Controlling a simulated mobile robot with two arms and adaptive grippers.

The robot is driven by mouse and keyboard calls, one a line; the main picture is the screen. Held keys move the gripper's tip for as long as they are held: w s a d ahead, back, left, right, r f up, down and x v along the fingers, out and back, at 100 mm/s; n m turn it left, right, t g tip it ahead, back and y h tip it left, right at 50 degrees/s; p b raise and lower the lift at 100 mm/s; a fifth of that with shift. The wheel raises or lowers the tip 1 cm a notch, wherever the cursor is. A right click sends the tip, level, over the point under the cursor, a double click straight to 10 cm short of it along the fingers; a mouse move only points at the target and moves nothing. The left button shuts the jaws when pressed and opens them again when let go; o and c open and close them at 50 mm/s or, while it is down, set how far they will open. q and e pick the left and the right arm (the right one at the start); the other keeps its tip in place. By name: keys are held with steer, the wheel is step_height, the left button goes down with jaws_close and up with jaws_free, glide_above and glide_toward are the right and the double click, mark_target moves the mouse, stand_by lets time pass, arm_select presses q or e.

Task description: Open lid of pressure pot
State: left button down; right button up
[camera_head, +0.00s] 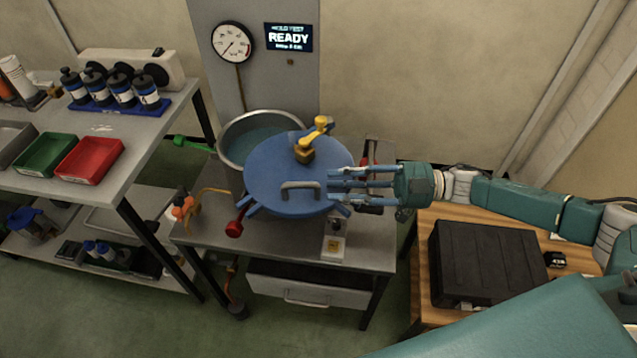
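My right gripper (334,186) reaches in from the right over the lid's right edge. Its fingers are spread apart and point left at the handle. The fingertips are just right of the handle; I cannot tell whether they touch it. My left gripper does not show.
A green lever (190,142), a red knob (234,228) and an orange valve (183,206) surround the pot. A black case (486,262) lies on the wooden table at right. A shelf with red tray (90,160) stands left.

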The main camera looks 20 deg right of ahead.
steer(key=v, duration=0.6)
jaws_close()
